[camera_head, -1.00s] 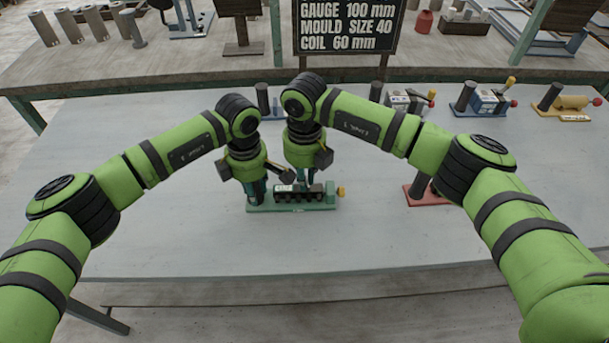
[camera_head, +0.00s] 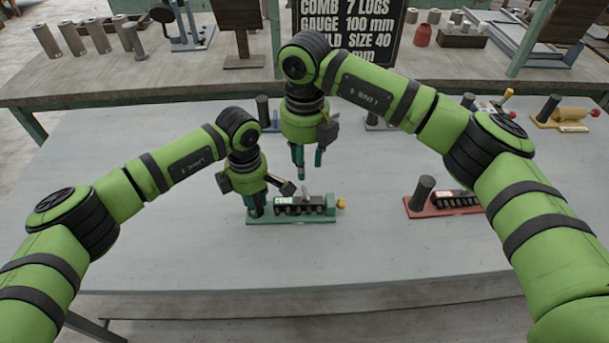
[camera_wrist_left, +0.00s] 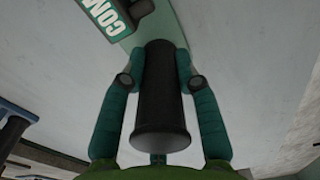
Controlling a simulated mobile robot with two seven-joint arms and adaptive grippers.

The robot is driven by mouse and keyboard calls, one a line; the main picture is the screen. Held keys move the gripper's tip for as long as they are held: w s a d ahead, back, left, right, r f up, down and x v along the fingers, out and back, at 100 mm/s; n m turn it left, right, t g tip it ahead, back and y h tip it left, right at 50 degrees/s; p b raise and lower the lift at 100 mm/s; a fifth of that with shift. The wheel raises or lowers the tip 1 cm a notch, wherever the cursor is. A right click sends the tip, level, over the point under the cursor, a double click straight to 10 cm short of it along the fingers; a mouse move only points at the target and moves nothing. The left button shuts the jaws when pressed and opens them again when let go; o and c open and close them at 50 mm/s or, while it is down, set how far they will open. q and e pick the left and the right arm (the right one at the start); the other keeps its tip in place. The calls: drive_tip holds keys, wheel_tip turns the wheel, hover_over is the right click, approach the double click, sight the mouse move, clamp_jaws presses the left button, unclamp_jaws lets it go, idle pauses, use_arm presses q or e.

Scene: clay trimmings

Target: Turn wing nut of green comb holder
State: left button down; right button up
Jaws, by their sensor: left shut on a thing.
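The green comb holder (camera_head: 325,211) lies on the grey table, with a row of dark lugs, a pale label and a yellow knob (camera_head: 340,204) at its right end. A small pale grey piece (camera_head: 306,197), which looks like the wing nut, stands up from its top. My left gripper (camera_head: 257,211) is shut on the dark upright handle at the holder's left end; the handle (camera_wrist_left: 159,100) shows between both fingers in the left wrist view. My right gripper (camera_head: 309,163) hangs above the holder, fingers apart and empty, clear of the grey piece.
A red holder (camera_head: 450,210) with a dark post stands to the right. Blue and yellow holders (camera_head: 566,117) stand along the table's back edge. A sign (camera_head: 350,30) and a bench with tools are behind. The table front is clear.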

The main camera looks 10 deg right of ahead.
wheel_tip(320, 180, up, 3)
drive_tip(key=shift+f, duration=0.2)
use_arm(q)
drive_tip(key=c, duration=0.8)
unclamp_jaws()
drive_tip(key=shift+c, duration=0.2)
